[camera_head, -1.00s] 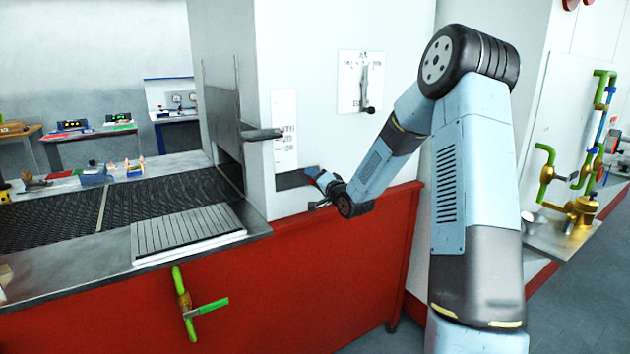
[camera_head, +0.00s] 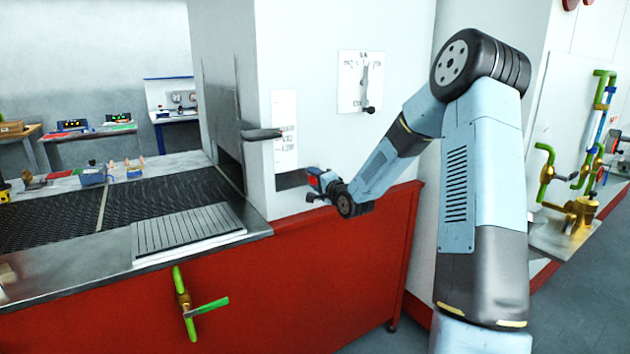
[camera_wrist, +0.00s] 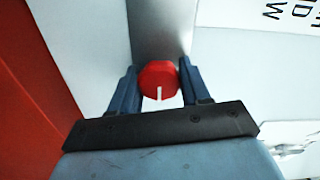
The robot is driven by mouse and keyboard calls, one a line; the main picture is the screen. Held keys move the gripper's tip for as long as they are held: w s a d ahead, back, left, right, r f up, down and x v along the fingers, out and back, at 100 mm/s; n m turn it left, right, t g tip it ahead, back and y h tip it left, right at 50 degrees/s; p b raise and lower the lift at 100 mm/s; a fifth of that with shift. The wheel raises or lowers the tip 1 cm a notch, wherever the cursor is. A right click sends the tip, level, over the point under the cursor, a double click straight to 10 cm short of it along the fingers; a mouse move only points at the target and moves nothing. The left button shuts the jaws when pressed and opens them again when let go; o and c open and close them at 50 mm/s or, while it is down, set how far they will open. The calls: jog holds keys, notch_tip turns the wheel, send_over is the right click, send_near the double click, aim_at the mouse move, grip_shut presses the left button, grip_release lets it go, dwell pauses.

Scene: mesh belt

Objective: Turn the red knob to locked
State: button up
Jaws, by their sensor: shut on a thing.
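The red knob (camera_wrist: 159,79) shows in the wrist view between the two fingers of my gripper (camera_wrist: 159,88). It has a white pointer line that points toward the bottom of that picture. The fingers stand on its left and right sides and are shut on it. No locked mark is readable in either view.
A lever plate (camera_head: 361,82) is on the cabinet above my gripper. A dark handle (camera_head: 262,134) sticks out at the cabinet's left corner. The mesh belt (camera_head: 150,197) runs to the left, and a green-handled valve (camera_head: 187,304) is on the red front below.

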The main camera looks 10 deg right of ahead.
jog(key=shift+d, duration=0.35)
jog(key=o, duration=0.8)
jog(key=shift+f, duration=0.1)
jog(key=shift+c, duration=0.2)
jog(key=shift+o, duration=1.4)
jog(key=shift+a, duration=0.15)
jog(key=v, duration=1.3)
jog(key=shift+s, duration=0.3)
